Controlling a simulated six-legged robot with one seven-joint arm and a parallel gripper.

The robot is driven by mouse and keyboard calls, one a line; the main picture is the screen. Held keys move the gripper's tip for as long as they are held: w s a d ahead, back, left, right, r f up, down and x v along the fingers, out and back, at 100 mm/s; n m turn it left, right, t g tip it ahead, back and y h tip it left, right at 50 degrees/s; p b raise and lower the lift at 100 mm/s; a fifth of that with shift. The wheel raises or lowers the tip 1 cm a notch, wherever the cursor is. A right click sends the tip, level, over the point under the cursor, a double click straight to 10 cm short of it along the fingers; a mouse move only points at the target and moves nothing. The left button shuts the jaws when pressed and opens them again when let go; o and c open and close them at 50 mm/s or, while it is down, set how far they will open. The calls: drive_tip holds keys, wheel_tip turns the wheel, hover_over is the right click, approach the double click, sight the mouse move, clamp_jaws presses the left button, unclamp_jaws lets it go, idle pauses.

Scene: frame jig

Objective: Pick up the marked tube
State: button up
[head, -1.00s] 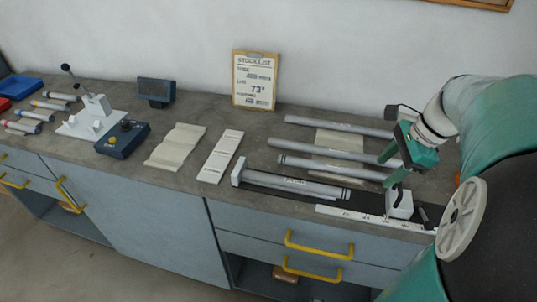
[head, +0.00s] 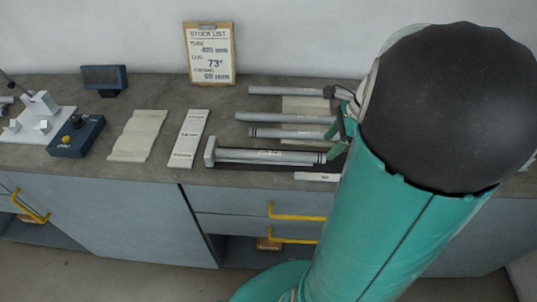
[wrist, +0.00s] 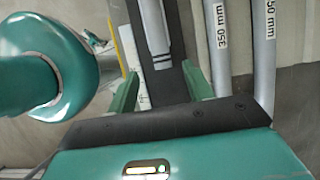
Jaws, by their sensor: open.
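In the head view my gripper (head: 340,138) is by the tubes' right ends, largely hidden by my arm. I cannot tell its height above the jig.
Behind lie loose grey tubes (head: 285,118); one reads 350 mm in the wrist view (wrist: 219,45). A stock list clipboard (head: 210,55) leans on the wall. Yellow-handled drawers (head: 295,212) are below.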

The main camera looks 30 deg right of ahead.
sight(319, 155)
drive_tip(key=x, duration=0.5)
drive_tip(key=shift+w+a+f, duration=0.15)
drive_tip(key=shift+w+f, duration=0.1)
clamp_jaws()
drive_tip(key=shift+r, duration=0.1)
